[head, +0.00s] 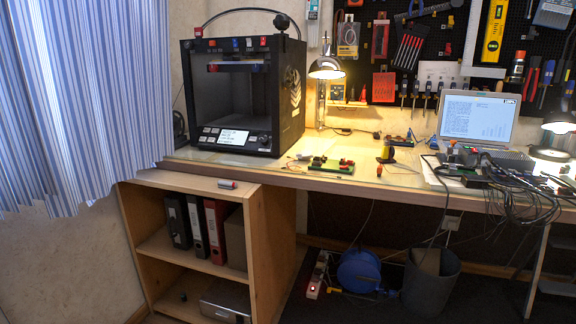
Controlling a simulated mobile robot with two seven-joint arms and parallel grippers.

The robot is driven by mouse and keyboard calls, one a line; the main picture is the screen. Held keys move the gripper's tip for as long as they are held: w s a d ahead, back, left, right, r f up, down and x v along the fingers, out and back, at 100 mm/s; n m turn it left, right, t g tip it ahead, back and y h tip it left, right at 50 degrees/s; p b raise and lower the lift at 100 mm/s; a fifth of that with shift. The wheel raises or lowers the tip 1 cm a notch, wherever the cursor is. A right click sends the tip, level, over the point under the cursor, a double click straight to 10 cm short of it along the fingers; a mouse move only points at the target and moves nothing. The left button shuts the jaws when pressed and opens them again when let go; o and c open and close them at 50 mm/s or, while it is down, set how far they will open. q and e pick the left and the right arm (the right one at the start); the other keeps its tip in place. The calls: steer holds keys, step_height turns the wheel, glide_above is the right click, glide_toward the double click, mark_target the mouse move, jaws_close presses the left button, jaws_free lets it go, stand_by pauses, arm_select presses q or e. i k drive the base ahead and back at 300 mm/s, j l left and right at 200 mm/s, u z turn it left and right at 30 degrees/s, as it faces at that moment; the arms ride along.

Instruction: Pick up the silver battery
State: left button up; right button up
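A small pale silver cylinder with a red end (228,184) lies on its side on top of the low wooden shelf unit (190,180), near the front right part of that top. It looks like the silver battery, but it is too small for me to be sure. Nothing touches it or covers it. Neither my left gripper nor my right gripper is in view.
A black 3D printer (290,90) stands on the wooden workbench (350,183) behind the shelf unit. A green board (331,166), a lamp (327,70), a laptop (478,118) and tangled cables (510,185) are farther right. A striped curtain (80,100) hangs at left.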

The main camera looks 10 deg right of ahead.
mark_target(221, 182)
steer(key=i+l, duration=0.2)
steer(key=i, duration=0.3)
steer(key=i+l+z, duration=0.15)
steer(key=i, duration=0.3)
steer(key=i+l, duration=0.25)
steer(key=i, duration=0.25)
steer(key=i+l+z, duration=0.1)
steer(key=i, duration=0.4)
